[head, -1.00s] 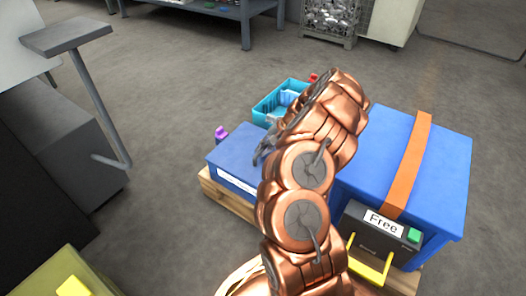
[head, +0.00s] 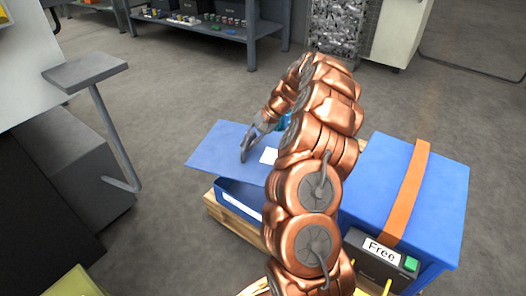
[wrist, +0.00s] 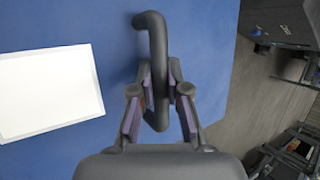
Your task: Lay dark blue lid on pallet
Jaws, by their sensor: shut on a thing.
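The dark blue lid (head: 212,145) is a flat blue sheet with a white label (head: 268,155). In the head view it is lifted and tilted above a blue box (head: 232,193) on the wooden pallet (head: 232,224). My gripper (head: 248,143) is shut on the lid's dark handle. In the wrist view, my gripper (wrist: 160,100) has its fingers on both sides of the curved dark handle (wrist: 157,45), with the lid's blue face (wrist: 205,40) behind it and the white label at left. My arm hides part of the lid and box.
A larger blue box (head: 380,170) with an orange strap (head: 408,190) and a "Free" sign (head: 381,251) stands at right. A grey stand (head: 85,70) is at left. Shelving (head: 215,28) and a wire cage (head: 337,30) are at the back. Open floor lies left of the pallet.

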